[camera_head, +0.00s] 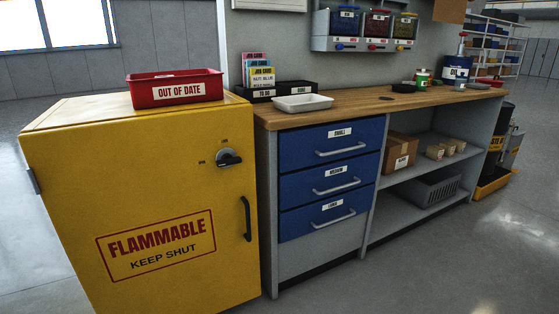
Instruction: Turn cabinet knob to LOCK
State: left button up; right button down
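The yellow cabinet (128,248) stands at the left, marked FLAMMABLE KEEP SHUT. Its door looks shut. The knob (228,158) is dark with a lighter handle part and sits on the upper right of the door front. Small labels are above it and to its left, too small to read. The handle bar of the knob looks roughly sideways, pointing to the right. A black door handle (247,219) is below the knob. Neither of my grippers is in view.
A red OUT OF DATE tray (174,88) sits on the cabinet. To the right is a workbench (353,104) with blue drawers (331,145), a white tray (303,103) and shelves holding boxes. Floor in front of the bench (430,265) is clear.

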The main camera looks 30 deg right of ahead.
aim_at(227, 160)
jog(key=z, duration=0.7)
